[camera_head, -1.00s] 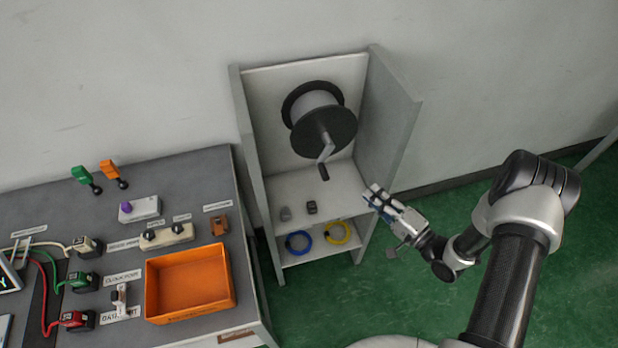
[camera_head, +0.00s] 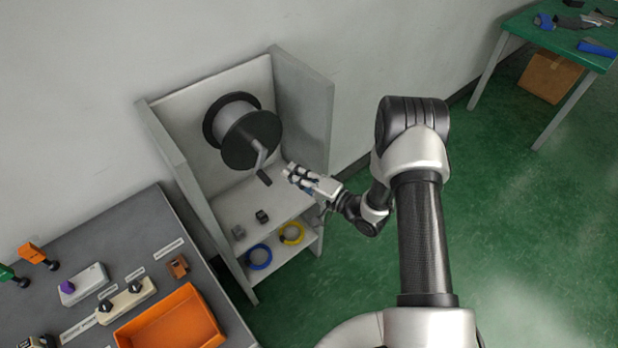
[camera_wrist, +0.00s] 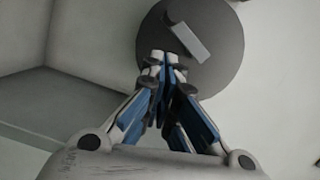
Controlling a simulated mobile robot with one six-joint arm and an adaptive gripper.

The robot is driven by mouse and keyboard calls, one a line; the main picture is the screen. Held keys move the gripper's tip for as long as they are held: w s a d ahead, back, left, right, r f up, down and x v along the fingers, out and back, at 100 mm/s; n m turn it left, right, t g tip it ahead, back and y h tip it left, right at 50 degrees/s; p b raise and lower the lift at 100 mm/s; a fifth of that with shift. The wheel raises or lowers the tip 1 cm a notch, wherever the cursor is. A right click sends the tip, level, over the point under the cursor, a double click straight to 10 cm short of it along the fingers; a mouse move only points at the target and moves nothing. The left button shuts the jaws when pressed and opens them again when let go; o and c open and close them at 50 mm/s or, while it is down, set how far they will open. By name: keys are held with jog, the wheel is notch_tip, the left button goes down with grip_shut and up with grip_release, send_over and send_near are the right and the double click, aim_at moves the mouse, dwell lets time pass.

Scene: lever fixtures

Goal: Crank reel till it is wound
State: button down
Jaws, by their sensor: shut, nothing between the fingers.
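The reel (camera_head: 240,132) is a dark spool with a grey core, mounted inside a grey open cabinet. Its grey crank arm (camera_head: 260,157) points down from the front disc and ends in a dark handle (camera_head: 264,178).
The cabinet's right wall (camera_head: 305,115) stands close to my gripper. A bench with an orange tray (camera_head: 180,322) is at left; a green table (camera_head: 575,38) is far right.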

jog(key=shift+s+a+f, duration=0.1)
jog(key=shift+s+a, duration=0.65)
jog(key=shift+a, duration=0.25)
jog(key=shift+w+f+b, duration=0.1)
jog(key=shift+b, duration=0.2)
jog(key=shift+s+a+m, duration=0.2)
jog(key=shift+m, duration=0.3)
